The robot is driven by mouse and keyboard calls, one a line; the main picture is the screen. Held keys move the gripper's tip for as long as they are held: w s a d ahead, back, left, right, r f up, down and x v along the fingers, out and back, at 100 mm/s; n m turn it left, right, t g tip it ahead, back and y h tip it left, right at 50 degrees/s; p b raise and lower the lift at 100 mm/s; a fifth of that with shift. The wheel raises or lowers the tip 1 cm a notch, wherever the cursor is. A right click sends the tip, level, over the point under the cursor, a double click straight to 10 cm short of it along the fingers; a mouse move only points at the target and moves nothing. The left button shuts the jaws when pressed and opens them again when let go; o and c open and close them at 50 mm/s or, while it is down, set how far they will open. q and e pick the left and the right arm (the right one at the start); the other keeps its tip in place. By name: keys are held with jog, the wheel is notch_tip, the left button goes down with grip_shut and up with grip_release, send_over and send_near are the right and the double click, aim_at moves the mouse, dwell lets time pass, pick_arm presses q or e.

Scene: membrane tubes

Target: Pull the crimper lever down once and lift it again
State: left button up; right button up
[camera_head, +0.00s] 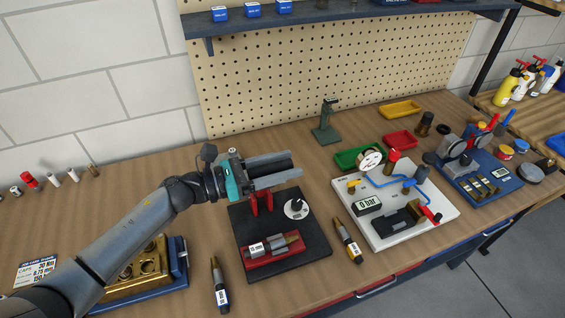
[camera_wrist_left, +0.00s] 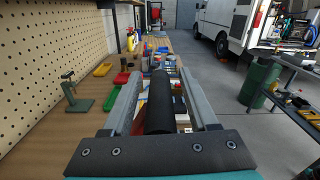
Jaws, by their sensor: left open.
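The crimper is a black base plate (camera_head: 310,250) on the bench, with red uprights, a white dial (camera_head: 297,208) and a red cradle holding a labelled tube (camera_head: 270,246). My left gripper (camera_head: 294,165) is open above the back of the crimper, its two fingers pointing right. In the left wrist view a thick black bar, which looks like the lever's grip (camera_wrist_left: 160,105), lies between the open fingers (camera_wrist_left: 161,76). I cannot tell whether they touch it. In the head view the gripper mostly hides the lever. My right gripper is not in view.
A white test board (camera_head: 440,213) with a gauge stands to the right. Loose tubes (camera_head: 347,240) lie on either side of the crimper. A brass block (camera_head: 140,270) is at the left front. A green stand (camera_head: 326,125) and coloured trays (camera_head: 399,109) are behind, before the pegboard.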

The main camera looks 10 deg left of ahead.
pick_arm(q)
grip_shut()
dwell(0.3)
dwell(1.1)
